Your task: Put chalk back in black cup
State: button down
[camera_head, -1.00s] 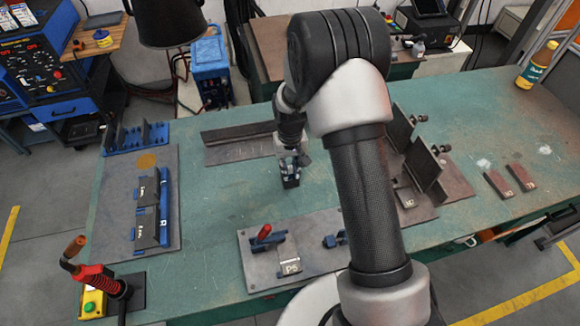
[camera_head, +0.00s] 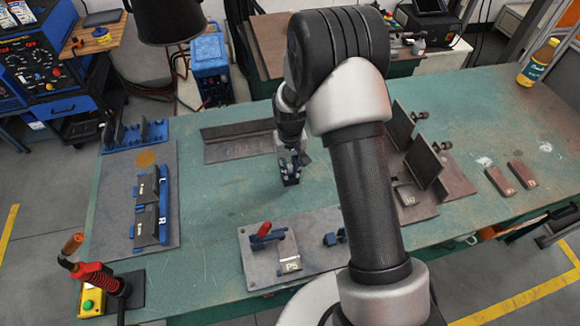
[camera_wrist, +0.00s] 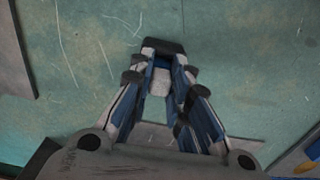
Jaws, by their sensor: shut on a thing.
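My gripper (camera_head: 290,178) points down over the green table, in front of the dark angle bar. In the wrist view my gripper (camera_wrist: 163,50) has its dark fingertips drawn together. A small pale piece (camera_wrist: 160,80) shows between the fingers, which may be the chalk; its shape is mostly hidden. I cannot make out a black cup in either view; my arm covers part of the table. Whether the fingertips touch the table is not clear.
The angle bar (camera_head: 238,144) lies behind my gripper. A fixture plate with a red-handled clamp (camera_head: 264,229) is nearer, and upright dark plates (camera_head: 424,163) stand to the right. A grey board (camera_head: 115,200) with blue holders lies left. Bare table surrounds my gripper.

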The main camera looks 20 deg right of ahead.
jog(key=shift+f, duration=0.1)
jog(key=c, duration=1.4)
grip_release()
jog(key=shift+c, duration=0.2)
notch_tip(320, 180, up, 12)
jog(key=s+r+t, duration=0.2)
jog(key=s+r, duration=1.1)
jog(key=r, duration=0.4)
jog(key=s+r+t, duration=0.2)
jog(key=s, duration=1.2)
jog(key=shift+s+t, duration=0.3)
jog(key=shift+s, duration=0.05)
